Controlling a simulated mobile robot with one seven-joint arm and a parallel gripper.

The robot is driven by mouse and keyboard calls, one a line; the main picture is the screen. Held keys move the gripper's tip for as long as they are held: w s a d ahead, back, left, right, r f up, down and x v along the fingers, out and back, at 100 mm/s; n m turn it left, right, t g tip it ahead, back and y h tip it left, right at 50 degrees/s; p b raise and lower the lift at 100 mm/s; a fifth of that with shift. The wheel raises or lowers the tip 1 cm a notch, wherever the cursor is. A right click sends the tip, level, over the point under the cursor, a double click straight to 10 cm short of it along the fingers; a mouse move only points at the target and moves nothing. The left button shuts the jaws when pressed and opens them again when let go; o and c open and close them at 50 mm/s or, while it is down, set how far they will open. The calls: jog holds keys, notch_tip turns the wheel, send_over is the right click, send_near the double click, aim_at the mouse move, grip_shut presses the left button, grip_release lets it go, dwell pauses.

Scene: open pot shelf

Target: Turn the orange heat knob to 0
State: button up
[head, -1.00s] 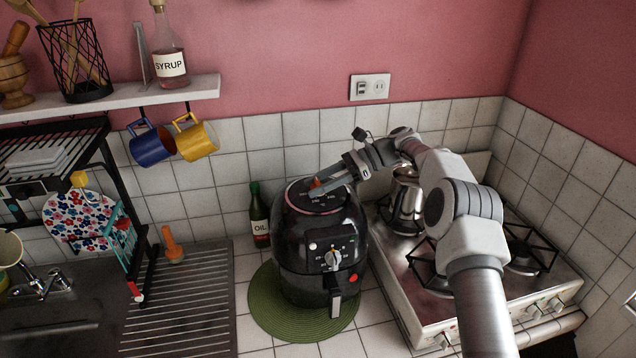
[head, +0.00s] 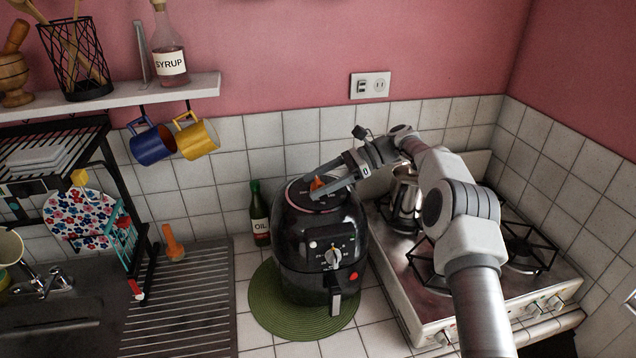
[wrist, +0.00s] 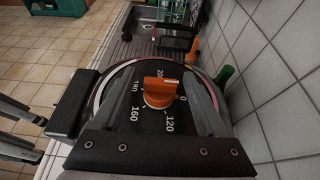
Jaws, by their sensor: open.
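The orange heat knob (wrist: 160,91) sits on the round black dial top of the black air fryer (head: 318,240). White numbers ring it in the wrist view, with 200, 180, 160, 120 and 0 readable. The knob's raised grip lies roughly across the wrist picture. The knob also shows in the head view (head: 317,184), partly beside my fingers. My gripper (wrist: 160,85) is open, with one finger on each side of the knob. Gaps show between the fingers and the knob. The air fryer stands upright on a green round mat (head: 272,312).
A steel stove (head: 450,318) with a metal pot (head: 404,200) stands right of the fryer, under my arm. An oil bottle (head: 259,215) stands behind left. The tiled wall is close behind. A sink drainboard (head: 180,300) lies at the left.

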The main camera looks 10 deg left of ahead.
aim_at(319, 180)
jog(key=shift+r, duration=0.6)
notch_tip(319, 180, up, 3)
jog(key=shift+d+r+b, duration=0.1)
jog(key=shift+d+b, duration=0.05)
jog(key=shift+b, duration=0.55)
jog(key=s+d+r+b, duration=0.1)
jog(key=d+r, duration=0.5)
jog(key=d, duration=0.5)
jog(key=shift+d+r, duration=0.2)
jog(key=shift+r, duration=0.15)
